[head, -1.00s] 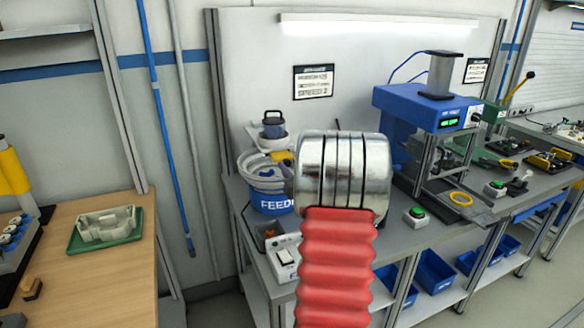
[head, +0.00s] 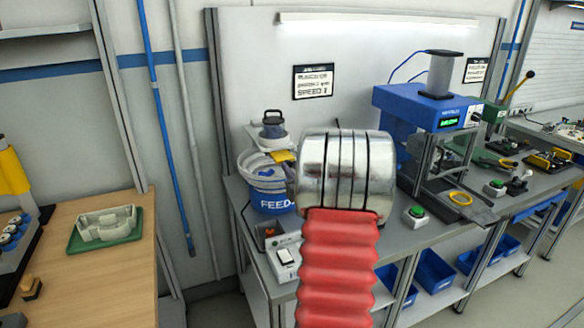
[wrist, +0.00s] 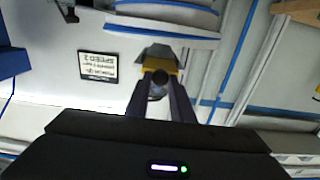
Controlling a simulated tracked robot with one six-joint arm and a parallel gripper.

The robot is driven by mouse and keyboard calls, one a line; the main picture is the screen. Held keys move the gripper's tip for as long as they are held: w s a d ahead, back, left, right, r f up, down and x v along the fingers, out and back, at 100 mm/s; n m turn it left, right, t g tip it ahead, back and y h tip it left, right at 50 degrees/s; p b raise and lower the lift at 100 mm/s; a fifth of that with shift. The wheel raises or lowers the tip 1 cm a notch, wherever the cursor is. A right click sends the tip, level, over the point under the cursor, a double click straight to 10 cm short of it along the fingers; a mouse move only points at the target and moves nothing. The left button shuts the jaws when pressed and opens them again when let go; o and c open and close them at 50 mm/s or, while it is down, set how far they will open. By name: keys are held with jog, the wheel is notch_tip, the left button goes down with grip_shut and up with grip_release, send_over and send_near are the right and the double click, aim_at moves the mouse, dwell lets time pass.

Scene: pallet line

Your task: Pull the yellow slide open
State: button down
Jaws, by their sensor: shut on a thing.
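The yellow slide (head: 284,156) shows at the feeder, just above the blue bucket marked FEED (head: 270,203) and left of my metal wrist link. In the wrist view the yellow slide (wrist: 161,68) lies beyond my fingertips, with a dark round knob (wrist: 159,77) at its near side. My gripper (wrist: 160,86) is shut on the knob, one finger on each side. In the head view my own arm hides most of the gripper and part of the slide. How far the slide is out cannot be told.
A blue press (head: 425,108) stands right of the feeder on the grey bench. A white switch box (head: 286,259) and a green button box (head: 416,215) are near the bench front. A green tray (head: 106,236) lies on the wooden table at left.

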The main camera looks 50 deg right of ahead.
jog(key=shift+v, duration=2.05)
jog(key=shift+s+d, duration=0.1)
jog(key=shift+d, duration=0.05)
jog(key=c, duration=1.6)
grip_release()
jog(key=shift+o, duration=0.2)
jog(key=v, duration=1.3)
jog(key=shift+s+a, duration=0.25)
jog(key=shift+f, duration=0.1)
